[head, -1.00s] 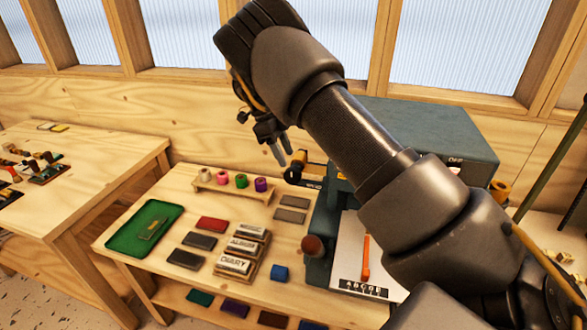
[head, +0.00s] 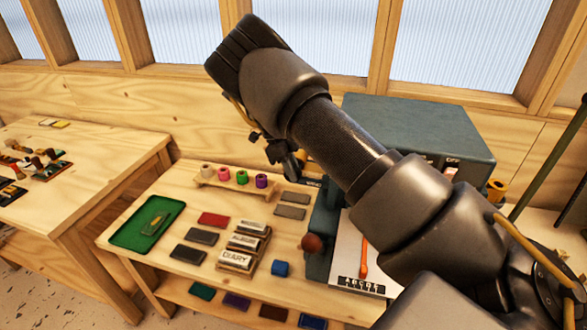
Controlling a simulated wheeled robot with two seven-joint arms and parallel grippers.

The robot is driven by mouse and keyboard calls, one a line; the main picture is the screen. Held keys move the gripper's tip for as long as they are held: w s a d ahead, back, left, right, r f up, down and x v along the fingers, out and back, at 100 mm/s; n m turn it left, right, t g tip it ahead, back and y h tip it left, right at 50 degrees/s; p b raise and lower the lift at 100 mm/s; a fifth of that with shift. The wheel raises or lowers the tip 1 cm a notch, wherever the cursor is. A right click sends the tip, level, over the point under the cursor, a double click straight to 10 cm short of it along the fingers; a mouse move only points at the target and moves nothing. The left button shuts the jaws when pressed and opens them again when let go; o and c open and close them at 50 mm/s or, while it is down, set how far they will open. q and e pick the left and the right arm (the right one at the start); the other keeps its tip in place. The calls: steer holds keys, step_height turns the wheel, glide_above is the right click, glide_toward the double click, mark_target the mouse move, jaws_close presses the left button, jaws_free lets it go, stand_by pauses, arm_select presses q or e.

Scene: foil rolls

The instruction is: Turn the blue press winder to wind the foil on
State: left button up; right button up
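The blue-grey press (head: 420,125) stands at the right of the table, largely covered by my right arm. A small black round part, which may be its winder, sits at the press's left side; my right gripper (head: 284,157) now overlaps that spot, so I cannot tell whether they touch. The gripper is small and partly hidden behind my wrist, and its finger gap is unclear. A gold foil roll (head: 496,190) shows at the press's right side. A brown ball knob (head: 312,243) is on the press's front left. My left gripper is out of view.
A wooden rack (head: 232,187) holds several coloured foil rolls. Another table (head: 80,165) stands at the left.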

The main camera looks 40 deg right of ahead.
steer(key=shift+r, duration=0.1)
jaws_close()
steer(key=shift+d+t, duration=0.1)
steer(key=shift+t, duration=0.2)
steer(key=t+b, duration=0.1)
steer(key=t+y+b, duration=0.1)
steer(key=y+b, duration=0.1)
steer(key=shift+s+d+f+t, duration=0.2)
steer(key=shift+s+f+t, duration=0.1)
steer(key=shift+t, duration=0.1)
steer(key=t+y+b, duration=0.1)
steer(key=b, duration=0.1)
steer(key=shift+b, duration=0.4)
steer(key=shift+s+r+t+y+b, duration=0.1)
steer(key=shift+t+y+b, duration=0.4)
steer(key=shift+t+b, duration=0.25)
steer(key=o, duration=0.7)
jaws_free()
